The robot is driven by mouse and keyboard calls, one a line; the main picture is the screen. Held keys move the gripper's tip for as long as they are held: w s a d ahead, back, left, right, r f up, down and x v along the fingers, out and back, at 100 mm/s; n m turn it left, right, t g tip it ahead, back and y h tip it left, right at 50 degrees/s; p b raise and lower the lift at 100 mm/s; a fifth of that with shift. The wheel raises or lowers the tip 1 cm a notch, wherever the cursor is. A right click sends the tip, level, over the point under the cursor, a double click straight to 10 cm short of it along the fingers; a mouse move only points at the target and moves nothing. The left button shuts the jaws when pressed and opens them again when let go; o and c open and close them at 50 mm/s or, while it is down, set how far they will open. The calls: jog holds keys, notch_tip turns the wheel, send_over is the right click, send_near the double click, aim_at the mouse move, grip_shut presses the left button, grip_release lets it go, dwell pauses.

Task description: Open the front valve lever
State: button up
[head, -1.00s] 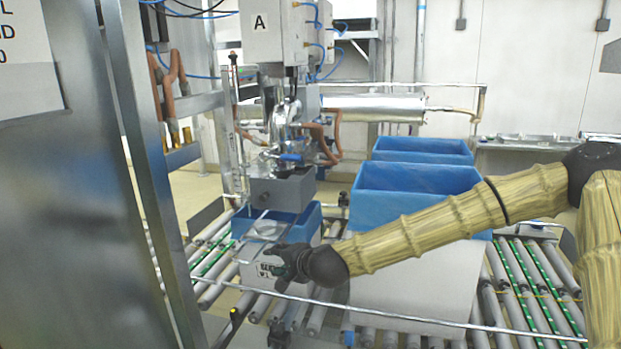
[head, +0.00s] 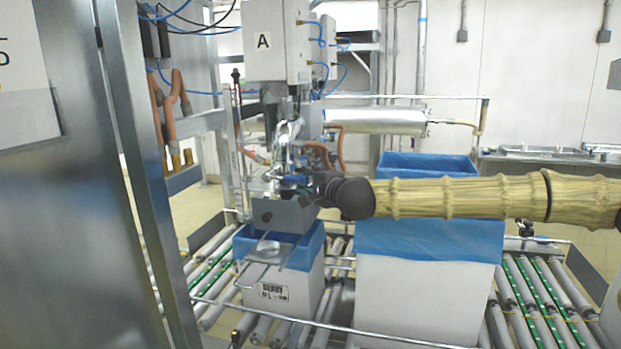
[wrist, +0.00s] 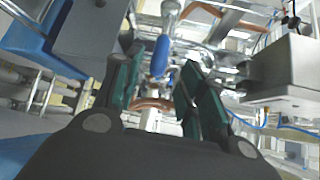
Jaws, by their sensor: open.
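The valve assembly hangs below the white box marked A, in the left middle of the head view. Its lever with a blue grip (wrist: 163,55) shows in the wrist view, beyond and between the fingers of my gripper (wrist: 155,85). The blue grip is small in the head view (head: 294,179). My gripper is open, its two green-padded fingers apart, with nothing clearly held. In the head view my gripper (head: 312,186) is beside the valve, on its right. Whether a finger touches the lever cannot be told.
A grey metal tray (head: 281,216) sits just under the valve, over a blue-lined box (head: 255,270) on the roller conveyor (head: 540,290). A larger blue-lined box (head: 425,300) stands to the right under my arm. A metal cabinet and posts stand at the left.

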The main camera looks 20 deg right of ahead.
aim_at(298, 179)
jog(key=shift+p+x, duration=0.75)
jog(key=shift+x, duration=2.7)
jog(key=shift+a, duration=0.15)
grip_shut()
